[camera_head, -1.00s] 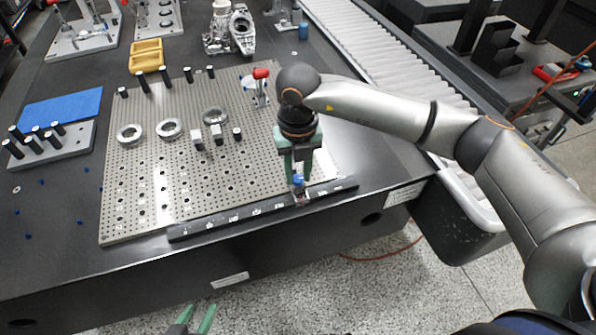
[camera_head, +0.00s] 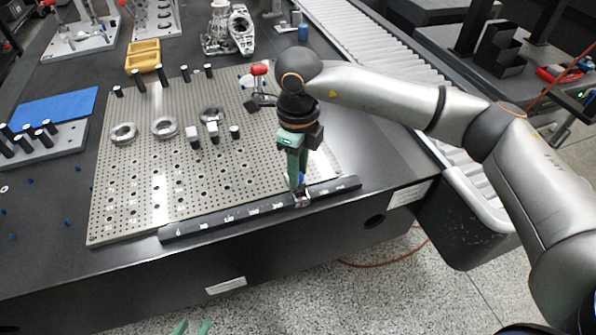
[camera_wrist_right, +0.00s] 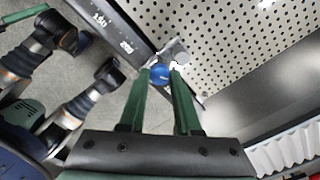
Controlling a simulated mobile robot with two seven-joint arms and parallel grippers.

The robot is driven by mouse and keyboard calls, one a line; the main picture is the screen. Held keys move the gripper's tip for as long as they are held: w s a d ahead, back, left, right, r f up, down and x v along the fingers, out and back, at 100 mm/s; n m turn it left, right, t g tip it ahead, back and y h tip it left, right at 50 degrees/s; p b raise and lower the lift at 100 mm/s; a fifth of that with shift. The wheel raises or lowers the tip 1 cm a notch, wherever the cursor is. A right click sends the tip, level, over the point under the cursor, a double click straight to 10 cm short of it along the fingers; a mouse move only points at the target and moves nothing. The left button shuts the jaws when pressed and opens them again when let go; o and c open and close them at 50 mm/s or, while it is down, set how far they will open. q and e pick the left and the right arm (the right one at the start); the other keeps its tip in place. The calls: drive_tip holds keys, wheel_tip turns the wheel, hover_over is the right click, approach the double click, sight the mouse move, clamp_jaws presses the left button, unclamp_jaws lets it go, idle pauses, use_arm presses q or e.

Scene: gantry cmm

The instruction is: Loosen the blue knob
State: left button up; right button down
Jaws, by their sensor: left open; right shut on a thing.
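The blue knob (camera_wrist_right: 160,73) shows in the right wrist view between the green fingertips of my right gripper (camera_wrist_right: 163,75). In the head view it is mostly hidden behind the fingers, with a bit of blue (camera_head: 302,179) showing. It belongs to a small fitting at the right end of the black scale bar (camera_head: 230,215). My right gripper (camera_head: 300,188) points down and is shut on the knob. My left gripper (camera_head: 192,328) is open and empty; only its green fingertips show at the bottom edge of the head view.
The perforated plate (camera_head: 150,205) carries several metal rings, such as this ring (camera_head: 165,127), and a red-topped clamp (camera_head: 259,70). A yellow tray (camera_head: 143,56) and blue mat (camera_head: 60,107) lie further left. A roller conveyor (camera_head: 345,35) runs behind on the right.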

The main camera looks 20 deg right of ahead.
drive_tip(key=shift+n+b, duration=0.3)
drive_tip(key=shift+n, duration=0.5)
use_arm(q)
drive_tip(key=w+r+t, duration=0.3)
drive_tip(key=w+r, duration=0.1)
drive_tip(key=r, duration=0.1)
drive_tip(key=shift+m, duration=0.3)
use_arm(e)
drive_tip(key=shift+n, duration=0.5)
use_arm(q)
drive_tip(key=shift+w+a, duration=0.1)
use_arm(e)
drive_tip(key=c, duration=0.6)
unclamp_jaws()
drive_tip(key=shift+r, duration=0.1)
